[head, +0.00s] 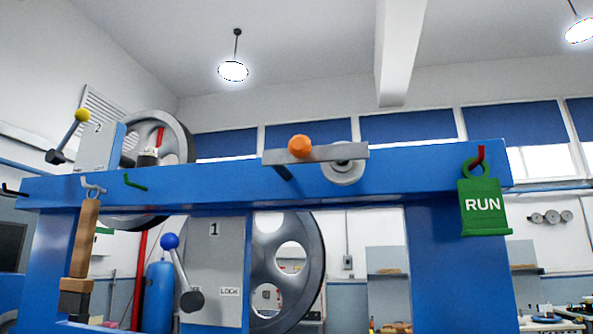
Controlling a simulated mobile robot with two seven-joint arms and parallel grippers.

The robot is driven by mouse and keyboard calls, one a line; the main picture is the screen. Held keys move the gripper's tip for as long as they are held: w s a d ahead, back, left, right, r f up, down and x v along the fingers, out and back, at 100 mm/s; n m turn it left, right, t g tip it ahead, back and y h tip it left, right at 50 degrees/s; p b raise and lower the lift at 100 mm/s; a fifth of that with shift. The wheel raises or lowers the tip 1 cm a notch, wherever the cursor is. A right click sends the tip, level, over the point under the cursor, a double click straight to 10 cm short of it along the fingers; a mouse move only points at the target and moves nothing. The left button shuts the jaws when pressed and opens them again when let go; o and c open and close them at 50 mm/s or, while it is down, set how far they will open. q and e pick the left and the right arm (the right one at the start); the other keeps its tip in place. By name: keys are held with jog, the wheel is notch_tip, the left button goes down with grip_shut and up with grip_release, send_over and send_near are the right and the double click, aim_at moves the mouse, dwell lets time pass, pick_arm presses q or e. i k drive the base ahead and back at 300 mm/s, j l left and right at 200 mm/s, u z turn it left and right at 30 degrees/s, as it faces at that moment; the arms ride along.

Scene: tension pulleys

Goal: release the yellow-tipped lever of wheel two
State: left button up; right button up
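The yellow-tipped lever (70,135) is at the upper left, beside the light plate marked 2 (98,150). Its yellow ball (82,115) points up and to the right, and its dark hub is at the lower left. Wheel two (177,140), grey and spoked, stands right of that plate, partly hidden by the blue beam. A blue-tipped lever (178,265) hangs by the plate marked 1 (213,260), next to wheel one (315,265). Neither of my grippers shows in the head view.
A blue frame beam (400,180) crosses the view. A green RUN tag (482,207) hangs on a red hook at the right. A wooden-handled tool (84,240) hangs at the left. A grey bar with an orange ball (299,146) sits on the beam.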

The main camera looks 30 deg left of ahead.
aim_at(56, 157)
jog(key=u, duration=0.5)
jog(key=k+u, duration=0.1)
jog(key=u, duration=0.4)
jog(key=j+u, duration=0.1)
jog(key=u, duration=0.4)
jog(key=k+u, duration=0.1)
jog(key=u, duration=0.4)
jog(key=j+u, duration=0.1)
jog(key=j, duration=0.15)
